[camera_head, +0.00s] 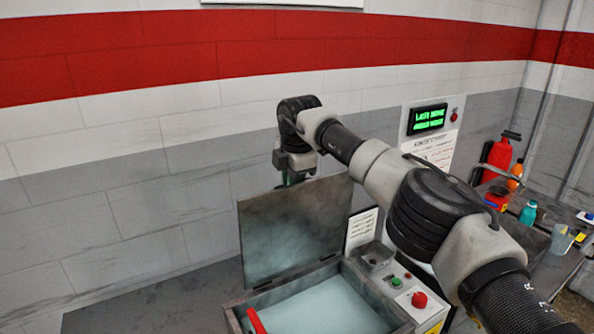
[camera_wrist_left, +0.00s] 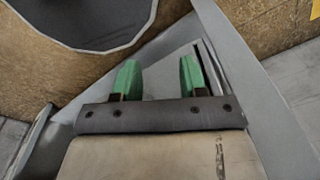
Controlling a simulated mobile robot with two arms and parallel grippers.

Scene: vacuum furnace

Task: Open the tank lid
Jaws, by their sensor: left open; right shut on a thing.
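The tank (camera_head: 240,309) stands low in the head view, with its grey metal lid (camera_head: 290,235) raised up on its back side. The tank's opening shows a pale inside. My right arm reaches over from the right. My right gripper (camera_head: 288,178) is at the lid's top edge, shut on the lid; its fingertips are partly hidden behind the lid. My left gripper (camera_wrist_left: 158,78) shows in the left wrist view with two green fingers apart and nothing between them. It is outside the head view.
A control panel with a red button (camera_head: 419,300) adjoins the tank's right side. A green-lit display (camera_head: 427,119) is on the wall behind. A red extinguisher (camera_head: 498,157), a teal bottle (camera_head: 528,212) and a clear cup (camera_head: 562,239) are at the right. A red bar (camera_head: 256,321) is at the tank's front.

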